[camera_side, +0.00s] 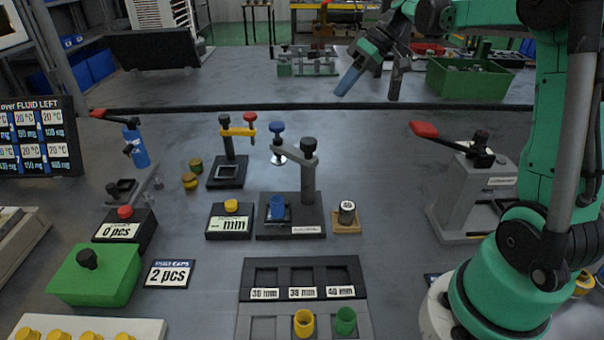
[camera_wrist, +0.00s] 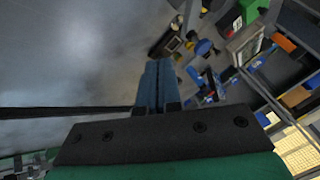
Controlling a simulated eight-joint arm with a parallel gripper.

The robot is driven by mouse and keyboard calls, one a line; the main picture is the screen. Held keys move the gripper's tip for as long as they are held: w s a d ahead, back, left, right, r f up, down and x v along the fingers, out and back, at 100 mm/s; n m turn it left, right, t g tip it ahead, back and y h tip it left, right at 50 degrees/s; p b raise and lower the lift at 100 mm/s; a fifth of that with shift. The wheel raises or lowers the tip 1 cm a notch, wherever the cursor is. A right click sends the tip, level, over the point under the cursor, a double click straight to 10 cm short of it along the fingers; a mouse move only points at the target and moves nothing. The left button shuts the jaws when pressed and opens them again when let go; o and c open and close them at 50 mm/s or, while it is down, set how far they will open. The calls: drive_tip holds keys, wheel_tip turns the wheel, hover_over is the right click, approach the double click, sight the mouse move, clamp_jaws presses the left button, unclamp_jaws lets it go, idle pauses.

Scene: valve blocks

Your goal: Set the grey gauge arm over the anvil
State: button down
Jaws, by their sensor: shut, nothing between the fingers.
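The grey gauge arm (camera_side: 296,155) sits on top of an upright grey post with a dark knob (camera_side: 309,144). Its free end points back and left, and carries a blue knob (camera_side: 277,128) and a short plunger with a pale foot.
A similar stand with a yellow arm (camera_side: 238,132) is to the left. A small wooden block (camera_side: 346,224) with a dark-and-white part is close on the right. A slotted tray (camera_side: 304,262) is in front. A red-handled clamp (camera_side: 470,180) stands further right.

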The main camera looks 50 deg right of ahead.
drive_tip(key=w+a+f, duration=0.3)
drive_tip(key=a+f, duration=0.5)
drive_tip(key=shift+a, duration=0.25)
